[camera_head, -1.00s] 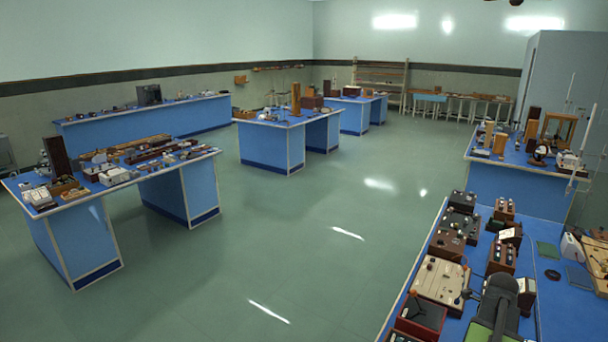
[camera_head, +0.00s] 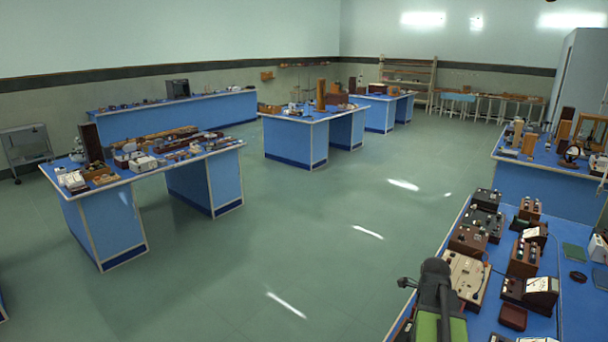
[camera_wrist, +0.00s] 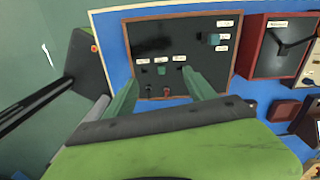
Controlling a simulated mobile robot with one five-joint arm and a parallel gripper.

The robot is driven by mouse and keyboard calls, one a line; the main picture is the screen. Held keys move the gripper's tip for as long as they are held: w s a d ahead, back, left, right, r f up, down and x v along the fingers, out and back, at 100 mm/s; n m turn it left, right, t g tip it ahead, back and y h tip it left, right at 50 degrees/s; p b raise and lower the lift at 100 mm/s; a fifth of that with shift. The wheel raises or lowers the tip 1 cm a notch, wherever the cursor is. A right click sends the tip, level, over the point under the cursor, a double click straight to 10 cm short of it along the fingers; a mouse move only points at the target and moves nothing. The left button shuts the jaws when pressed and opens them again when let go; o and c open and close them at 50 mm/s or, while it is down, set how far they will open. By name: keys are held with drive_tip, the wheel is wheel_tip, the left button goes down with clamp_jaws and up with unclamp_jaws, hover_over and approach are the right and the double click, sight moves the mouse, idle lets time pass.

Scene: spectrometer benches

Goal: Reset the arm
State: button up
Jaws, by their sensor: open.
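My arm (camera_head: 437,290) shows at the bottom right of the head view, dark with a green part, over the left edge of the near blue bench (camera_head: 575,310). My gripper (camera_wrist: 160,77) shows in the wrist view with its two green fingers spread apart and nothing between them. Beyond the fingertips is a black-faced instrument box (camera_wrist: 205,50) with a wooden rim, small knobs and white labels. It lies on the blue bench top. I cannot tell whether the fingers touch it.
The near bench holds several instruments, among them a cream board (camera_head: 466,278) close to my arm and a meter (camera_head: 540,286). A red-brown box (camera_wrist: 281,45) is right of the black panel. Open floor (camera_head: 330,240) lies left of the bench, with other blue benches beyond.

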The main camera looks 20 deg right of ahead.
drive_tip(key=w+a+f+n+b, duration=0.1)
drive_tip(key=w+a+n, duration=0.1)
drive_tip(key=a+n, duration=0.7)
drive_tip(key=w+a+f+n+b, duration=0.1)
drive_tip(key=a+f+n+b, duration=0.1)
drive_tip(key=a+n, duration=0.7)
drive_tip(key=w+a+f+n+b, duration=0.1)
drive_tip(key=w+a+f+n, duration=0.1)
drive_tip(key=a+n, duration=0.7)
drive_tip(key=a, duration=0.6)
drive_tip(key=shift+w+a, duration=0.35)
drive_tip(key=shift+a, duration=0.05)
